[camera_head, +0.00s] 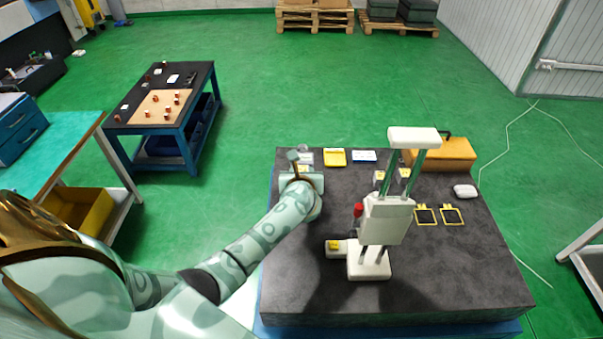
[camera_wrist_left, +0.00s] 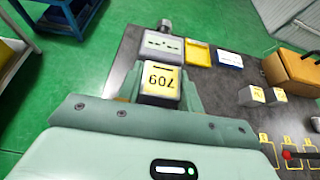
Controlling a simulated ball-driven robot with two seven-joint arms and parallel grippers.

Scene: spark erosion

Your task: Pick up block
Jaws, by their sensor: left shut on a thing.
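My left gripper (camera_head: 302,174) is over the far left part of the dark grey tabletop (camera_head: 300,270). In the left wrist view it is shut on a small metal-grey block (camera_wrist_left: 160,80) with a yellowish face and a dark printed number, seen upside down. The block lies between the two pale green fingers; whether it touches the table is hard to tell. Two similar blocks (camera_wrist_left: 264,95) stand apart to the right. They also show in the head view (camera_head: 380,177), behind the white stand. My right gripper is not in view.
A grey fixture with a knob (camera_wrist_left: 162,44) is just beyond the held block. A yellow tray (camera_head: 334,157), a blue-and-white card (camera_head: 364,157) and an orange case (camera_head: 446,153) line the far edge. A tall white stand (camera_head: 385,218) fills the middle. Yellow-framed squares (camera_head: 452,215) lie right.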

